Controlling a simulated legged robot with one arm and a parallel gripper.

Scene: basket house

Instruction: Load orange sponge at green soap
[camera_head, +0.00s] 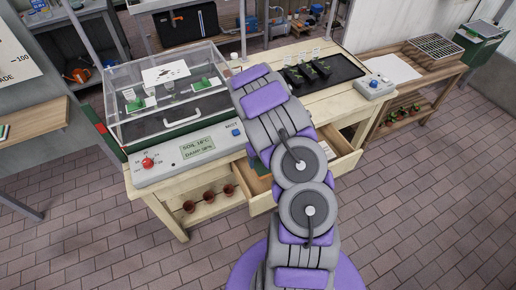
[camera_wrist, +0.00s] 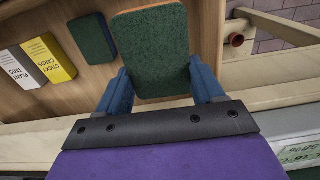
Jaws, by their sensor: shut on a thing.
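In the wrist view, my gripper (camera_wrist: 160,68) has its two blue fingers on either side of a block with a dark green face and an orange edge (camera_wrist: 151,40), which looks like the orange sponge. It is shut on this block, over the open wooden drawer (camera_wrist: 30,105). A second dark green block (camera_wrist: 92,38) lies in the drawer to the left. In the head view my arm hides the gripper and sponge. Green items (camera_head: 201,86) stand with white cards inside the clear case; I cannot tell whether one is the green soap.
In the drawer are a yellow sticky-cards box (camera_wrist: 49,58) and a white plant-tags box (camera_wrist: 18,69). The clear case (camera_head: 150,120) with a handle stands on the wooden bench. A black tray (camera_head: 335,70) with dark pots is at right. Terracotta pots (camera_head: 209,196) sit below.

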